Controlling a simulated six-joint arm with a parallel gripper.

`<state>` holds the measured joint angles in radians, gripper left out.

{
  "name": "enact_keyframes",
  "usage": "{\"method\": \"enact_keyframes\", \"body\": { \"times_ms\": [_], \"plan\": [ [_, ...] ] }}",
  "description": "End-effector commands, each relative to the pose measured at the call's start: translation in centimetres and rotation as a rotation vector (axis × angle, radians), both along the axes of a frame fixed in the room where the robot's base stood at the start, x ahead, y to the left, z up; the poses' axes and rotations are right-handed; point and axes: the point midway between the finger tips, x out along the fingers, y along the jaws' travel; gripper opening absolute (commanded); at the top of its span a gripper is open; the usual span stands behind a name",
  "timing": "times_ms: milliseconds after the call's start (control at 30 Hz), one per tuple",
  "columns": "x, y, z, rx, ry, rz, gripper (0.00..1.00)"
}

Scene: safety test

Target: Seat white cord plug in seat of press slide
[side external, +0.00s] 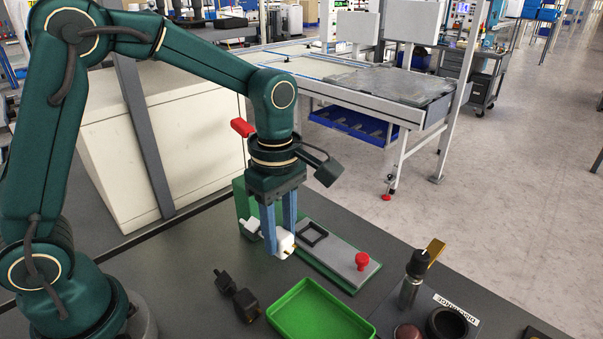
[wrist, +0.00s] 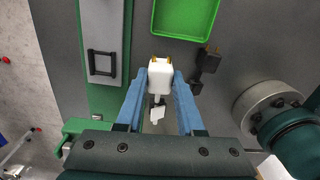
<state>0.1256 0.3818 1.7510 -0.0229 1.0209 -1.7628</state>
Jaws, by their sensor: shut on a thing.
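My gripper (side external: 276,241) is shut on the white cord plug (side external: 285,243), holding it above the bench. In the wrist view the plug (wrist: 160,75) sits between the blue fingers (wrist: 160,84), its brass prongs pointing away from my wrist. A white piece of it or its cord (wrist: 156,115) hangs behind, between the fingers. The press slide (side external: 340,263) is a grey plate on a green base, with a red knob (side external: 362,260). Its seat is a black square frame (side external: 312,234), empty, also in the wrist view (wrist: 102,65). The plug is beside the seat, apart from it.
A black plug (side external: 246,305) lies on the bench, left of a green tray (side external: 310,288). The green press frame (side external: 243,203) and its red handle (side external: 242,127) stand close to my gripper.

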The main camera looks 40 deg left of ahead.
Motion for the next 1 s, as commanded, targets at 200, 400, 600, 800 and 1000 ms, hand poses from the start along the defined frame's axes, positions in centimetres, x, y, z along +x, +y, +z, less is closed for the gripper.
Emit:
{"method": "enact_keyframes", "body": {
  "times_ms": [200, 400, 600, 800, 1000],
  "plan": [
    [2.9, -1.0, 0.3, -0.005, 0.001, -0.009, 0.0],
    [5.5, -1.9, 0.4, 0.002, -0.003, -0.033, 0.0],
    [7.8, -2.8, 0.3, 0.009, -0.008, -0.056, 0.0],
    [9.2, -3.5, 0.1, 0.015, -0.012, -0.073, 0.0],
    [9.7, -3.8, -0.1, 0.018, -0.014, -0.079, 0.0]
  ]
}}
